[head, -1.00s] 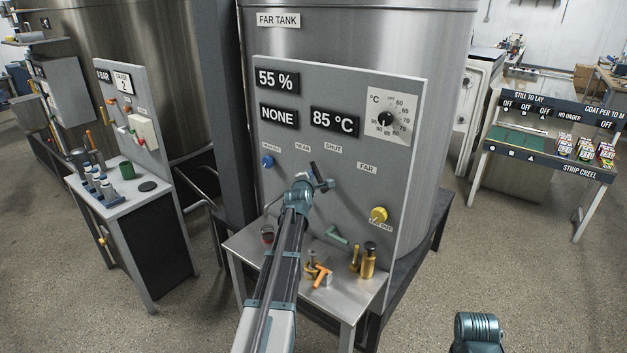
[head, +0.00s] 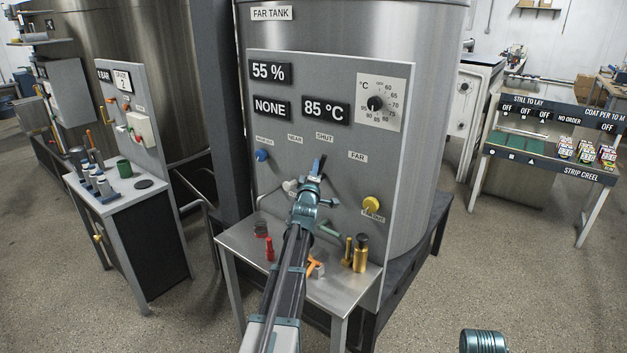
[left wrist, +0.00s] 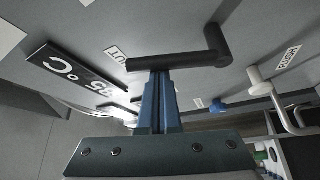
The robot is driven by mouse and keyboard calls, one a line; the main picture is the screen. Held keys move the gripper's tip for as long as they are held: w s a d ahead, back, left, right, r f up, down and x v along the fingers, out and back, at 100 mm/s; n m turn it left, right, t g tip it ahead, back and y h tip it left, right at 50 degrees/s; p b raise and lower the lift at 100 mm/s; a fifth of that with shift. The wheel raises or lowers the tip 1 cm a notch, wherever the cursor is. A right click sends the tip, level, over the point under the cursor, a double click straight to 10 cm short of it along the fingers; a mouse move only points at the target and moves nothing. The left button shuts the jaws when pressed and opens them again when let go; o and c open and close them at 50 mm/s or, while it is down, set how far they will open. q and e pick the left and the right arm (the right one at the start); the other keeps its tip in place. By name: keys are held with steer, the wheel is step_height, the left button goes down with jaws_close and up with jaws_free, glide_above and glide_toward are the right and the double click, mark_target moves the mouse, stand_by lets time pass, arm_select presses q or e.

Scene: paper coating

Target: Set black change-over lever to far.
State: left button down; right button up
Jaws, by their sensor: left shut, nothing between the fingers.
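The black change-over lever (head: 321,163) is on the grey far tank panel (head: 415,115), partly hidden by my left gripper in the head view. In the left wrist view the bent black lever (left wrist: 185,60) shows clearly, its free end near the SHUT label (left wrist: 115,53). In the head view its visible part is below the SHUT label (head: 324,138), left of the FAR label (head: 357,156). My left gripper (head: 315,172) is shut and empty. Its blue fingertips (left wrist: 158,76) are right at the lever's bar, beside it; touching or just apart is hard to tell. My right gripper is out of view.
A blue knob (head: 262,155), a white handle (head: 290,186) and a yellow knob (head: 371,203) are on the panel. A green handle (head: 327,229) is below the lever. A metal shelf (head: 335,297) below holds brass pieces, an orange-handled part and a red piece.

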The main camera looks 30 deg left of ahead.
arm_select(q)
steer(key=shift+d+f+m+t+h+b, duration=0.25)
steer(key=shift+d+m+t+b, duration=0.3)
steer(key=shift+m, duration=0.5)
steer(key=shift+d+f+m+t+h+b, duration=0.25)
steer(key=shift+m+t+b, duration=0.2)
steer(key=shift+m+b, duration=0.45)
steer(key=shift+d+f+m+t+h+b, duration=0.2)
steer(key=shift+d+m+t+b, duration=0.3)
steer(key=shift+m, duration=0.65)
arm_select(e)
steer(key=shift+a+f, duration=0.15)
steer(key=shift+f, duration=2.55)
